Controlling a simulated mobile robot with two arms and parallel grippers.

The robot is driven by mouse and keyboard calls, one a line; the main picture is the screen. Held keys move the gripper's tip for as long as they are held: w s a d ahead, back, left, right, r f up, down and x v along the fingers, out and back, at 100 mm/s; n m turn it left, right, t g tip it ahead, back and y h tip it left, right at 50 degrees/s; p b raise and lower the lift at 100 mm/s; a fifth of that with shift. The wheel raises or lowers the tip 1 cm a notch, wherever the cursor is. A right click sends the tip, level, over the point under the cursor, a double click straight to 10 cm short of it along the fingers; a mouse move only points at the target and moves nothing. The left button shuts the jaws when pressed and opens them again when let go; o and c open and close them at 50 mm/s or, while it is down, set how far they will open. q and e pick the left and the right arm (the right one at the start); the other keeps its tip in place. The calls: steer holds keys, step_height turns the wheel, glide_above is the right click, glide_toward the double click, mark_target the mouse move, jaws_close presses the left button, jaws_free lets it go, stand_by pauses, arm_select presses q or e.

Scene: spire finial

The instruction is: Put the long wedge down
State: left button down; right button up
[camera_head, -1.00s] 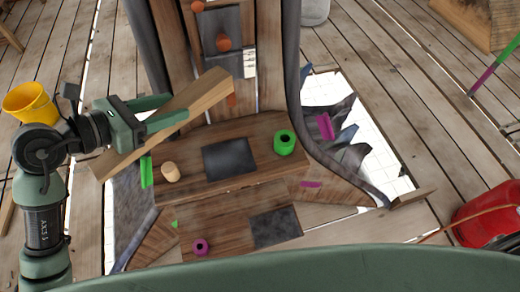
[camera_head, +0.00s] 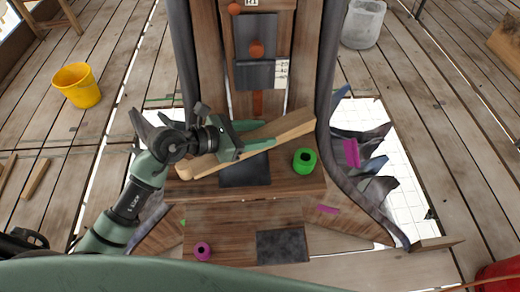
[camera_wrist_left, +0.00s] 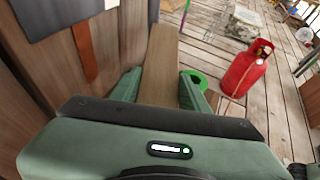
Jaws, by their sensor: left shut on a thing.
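The long wedge (camera_head: 293,128) is a long pale wooden piece, held slanting over the wooden step below the tall upright panel. My left gripper (camera_head: 270,133) is shut on the long wedge near its middle. In the left wrist view the long wedge (camera_wrist_left: 161,68) stands out between the two green fingers of my left gripper (camera_wrist_left: 160,92). Whether the wedge touches the step is not clear. My right gripper is not in view.
On the step (camera_head: 285,187) are a green ring (camera_head: 304,161), a dark square pad (camera_head: 245,171) and a short wooden peg (camera_head: 184,172). A magenta ring (camera_head: 202,251) lies lower. A yellow bucket (camera_head: 77,86) stands left. A red canister (camera_wrist_left: 246,69) stands on the plank floor.

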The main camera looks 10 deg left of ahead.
arm_select(q)
step_height(320, 180, down, 7)
steer(key=shift+f, duration=0.15)
steer(key=shift+f+b, duration=0.1)
steer(key=shift+b, duration=0.2)
steer(key=c, duration=0.7)
jaws_free()
steer(key=shift+f, duration=0.1)
